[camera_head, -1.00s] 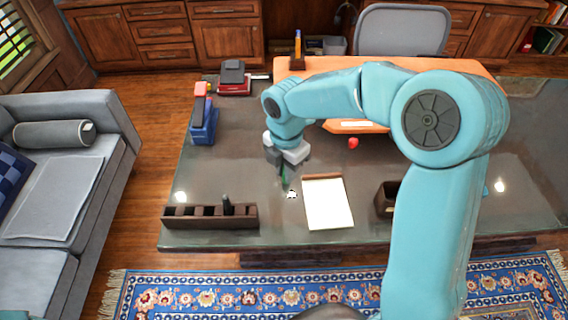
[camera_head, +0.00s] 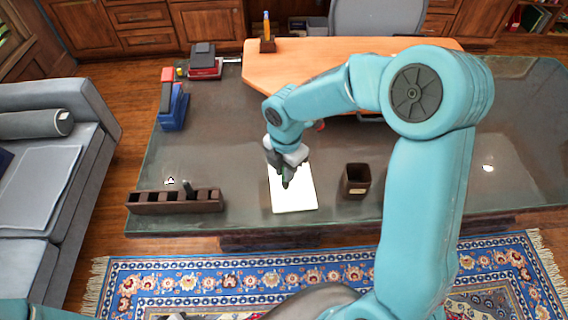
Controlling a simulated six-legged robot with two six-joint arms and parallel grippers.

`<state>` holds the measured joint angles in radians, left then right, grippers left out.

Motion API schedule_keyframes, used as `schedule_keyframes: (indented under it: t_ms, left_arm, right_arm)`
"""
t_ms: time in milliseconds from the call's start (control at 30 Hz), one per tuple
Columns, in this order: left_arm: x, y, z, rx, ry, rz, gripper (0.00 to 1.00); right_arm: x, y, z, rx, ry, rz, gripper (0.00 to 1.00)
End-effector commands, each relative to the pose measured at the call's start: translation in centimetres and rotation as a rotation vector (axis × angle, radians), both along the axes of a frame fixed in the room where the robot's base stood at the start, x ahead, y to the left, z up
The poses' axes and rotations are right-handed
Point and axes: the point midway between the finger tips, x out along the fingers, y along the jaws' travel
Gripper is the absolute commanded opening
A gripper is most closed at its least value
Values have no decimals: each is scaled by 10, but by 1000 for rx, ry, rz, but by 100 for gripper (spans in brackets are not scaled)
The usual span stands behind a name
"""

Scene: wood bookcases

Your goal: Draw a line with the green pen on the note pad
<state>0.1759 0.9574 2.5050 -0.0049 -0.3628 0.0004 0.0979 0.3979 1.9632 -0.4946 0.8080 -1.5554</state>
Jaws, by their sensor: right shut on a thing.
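The note pad (camera_head: 299,200) lies on the glass desk with its white page up. My right gripper (camera_head: 286,168) comes down over the upper part of the pad and hides some of it. It is shut on the green pen (camera_head: 287,183), which looks dark and small here and points down at the page. I cannot tell whether the tip touches the paper. No mark shows on the visible page. My left gripper is not in view.
A dark compartment holder (camera_head: 160,203) with one dark item stands left of the pad. A dark cup (camera_head: 355,181) stands right of it. A blue and red stapler-like object (camera_head: 173,106) and a red-black object (camera_head: 204,62) sit at the back left.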

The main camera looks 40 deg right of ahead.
Motion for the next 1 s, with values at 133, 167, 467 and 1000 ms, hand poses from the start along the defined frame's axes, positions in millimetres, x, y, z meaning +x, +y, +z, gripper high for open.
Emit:
schedule_keyframes:
  t_ms: [133,167,467,1000]
  left_arm:
    - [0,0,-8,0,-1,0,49]
    - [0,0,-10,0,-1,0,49]
    - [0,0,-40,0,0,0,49]
    - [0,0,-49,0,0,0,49]
  right_arm:
    - [1,1,-9,0,0,-1,0]
    - [1,2,-12,0,0,-1,0]
    - [1,1,-46,0,1,-1,0]
    - [0,-1,-57,0,0,-1,0]
